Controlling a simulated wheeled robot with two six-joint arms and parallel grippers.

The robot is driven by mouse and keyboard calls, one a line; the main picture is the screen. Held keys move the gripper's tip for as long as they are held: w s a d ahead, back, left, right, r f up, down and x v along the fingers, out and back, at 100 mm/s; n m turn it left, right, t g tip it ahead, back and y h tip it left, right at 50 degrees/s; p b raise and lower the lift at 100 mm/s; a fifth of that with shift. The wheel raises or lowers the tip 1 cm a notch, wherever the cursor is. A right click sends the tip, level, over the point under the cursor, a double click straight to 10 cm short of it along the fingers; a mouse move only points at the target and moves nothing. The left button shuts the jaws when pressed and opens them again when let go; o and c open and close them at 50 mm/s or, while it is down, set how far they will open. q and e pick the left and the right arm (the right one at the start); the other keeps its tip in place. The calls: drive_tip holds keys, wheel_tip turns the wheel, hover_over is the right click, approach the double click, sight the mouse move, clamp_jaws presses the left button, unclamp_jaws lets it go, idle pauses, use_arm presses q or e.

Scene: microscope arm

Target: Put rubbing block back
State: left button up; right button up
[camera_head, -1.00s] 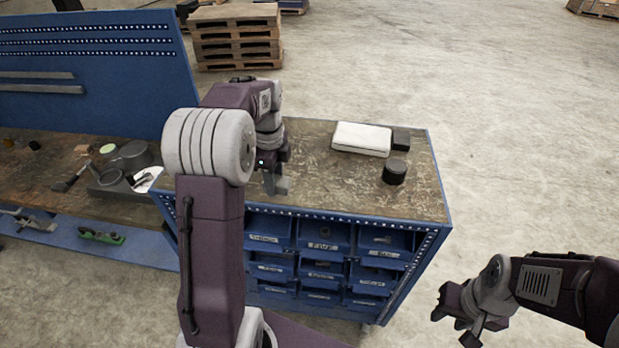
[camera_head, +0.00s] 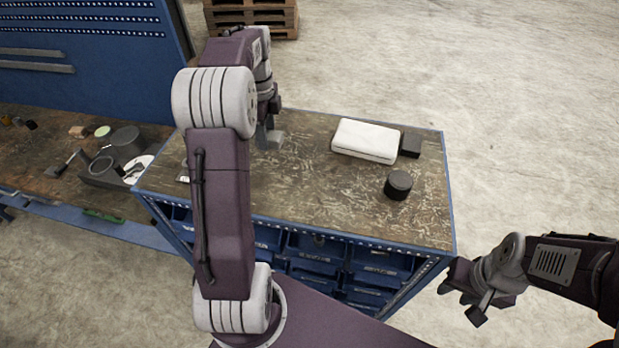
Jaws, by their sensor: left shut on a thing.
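My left gripper (camera_head: 268,127) is over the back left part of the blue workbench top (camera_head: 300,190). It is shut on a small grey piece (camera_head: 272,139), which seems to be the rubbing block. My own arm and wrist partly hide it, and I cannot tell whether it touches the bench top. My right gripper (camera_head: 463,302) is open and empty, off the bench's right front corner.
A white case (camera_head: 365,140) lies at the back right, with a black block (camera_head: 410,145) beside it. A black round pot (camera_head: 398,185) stands in front. A second bench on the left holds a grey pot (camera_head: 126,143) and tools. The middle of the top is clear.

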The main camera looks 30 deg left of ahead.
use_arm(q)
drive_tip(key=shift+s+d+f, duration=0.2)
drive_tip(key=shift+d, duration=0.15)
drive_tip(key=s+d+f, duration=0.2)
drive_tip(key=d+f, duration=0.1)
drive_tip(key=d, duration=0.4)
drive_tip(key=p, duration=0.1)
hover_over(302, 190)
wheel_tip(302, 190, down, 3)
drive_tip(key=shift+w+f, duration=0.1)
drive_tip(key=shift+f, duration=0.3)
drive_tip(key=f, duration=0.1)
drive_tip(key=f+p, duration=0.1)
drive_tip(key=f, duration=0.1)
drive_tip(key=shift+s+f, duration=0.2)
drive_tip(key=shift+f, duration=0.05)
drive_tip(key=shift+w+f, duration=0.1)
drive_tip(key=shift+w, duration=0.05)
drive_tip(key=shift+f, duration=0.15)
drive_tip(key=o, duration=1.3)
use_arm(e)
drive_tip(key=shift+s+r, duration=0.2)
drive_tip(key=shift+r, duration=0.3)
drive_tip(key=shift+s+r, duration=0.2)
drive_tip(key=shift+r, duration=0.3)
